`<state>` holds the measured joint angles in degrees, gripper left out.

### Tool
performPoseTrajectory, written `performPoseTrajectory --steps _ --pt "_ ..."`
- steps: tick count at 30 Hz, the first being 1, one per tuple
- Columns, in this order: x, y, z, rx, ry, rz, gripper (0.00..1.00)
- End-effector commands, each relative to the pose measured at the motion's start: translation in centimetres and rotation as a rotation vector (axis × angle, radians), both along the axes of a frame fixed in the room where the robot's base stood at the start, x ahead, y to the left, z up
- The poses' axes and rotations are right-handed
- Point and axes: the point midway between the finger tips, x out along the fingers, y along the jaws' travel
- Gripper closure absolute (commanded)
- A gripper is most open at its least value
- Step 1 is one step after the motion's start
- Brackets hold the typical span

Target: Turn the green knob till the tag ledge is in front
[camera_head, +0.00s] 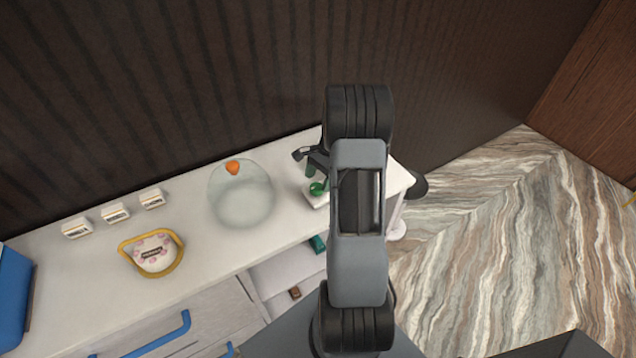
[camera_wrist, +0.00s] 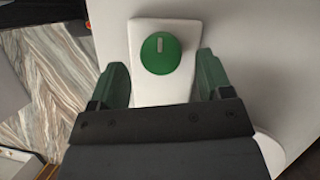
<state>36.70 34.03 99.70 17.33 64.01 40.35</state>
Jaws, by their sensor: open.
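The green knob (camera_wrist: 161,54) is round with a pale line mark that points up toward the top of the wrist view. It sits on a white base plate (camera_wrist: 165,28). My gripper (camera_wrist: 155,80) is open, its two green fingers on either side of the plate, apart from the knob. In the head view the knob (camera_head: 318,188) shows at the counter's right end, partly hidden by my arm, with my gripper (camera_head: 314,178) close to it. I cannot make out the tag ledge.
A clear glass dome (camera_head: 242,195) with an orange top stands left of the knob on the white counter (camera_head: 205,215). A yellow-rimmed basket (camera_head: 152,253), several small label cards (camera_head: 115,213) and a blue box (camera_head: 12,290) are farther left. An open drawer (camera_head: 285,275) lies below.

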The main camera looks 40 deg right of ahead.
Motion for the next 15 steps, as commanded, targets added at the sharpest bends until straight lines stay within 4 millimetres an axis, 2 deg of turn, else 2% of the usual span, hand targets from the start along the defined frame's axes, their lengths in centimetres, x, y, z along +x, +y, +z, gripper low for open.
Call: performPoseTrajectory --steps 6,15 --pt "-0.1 0.7 -1.7 0.0 0.001 0.001 0.28" --pt "-0.2 0.9 -2.2 0.0 0.001 0.001 0.28"
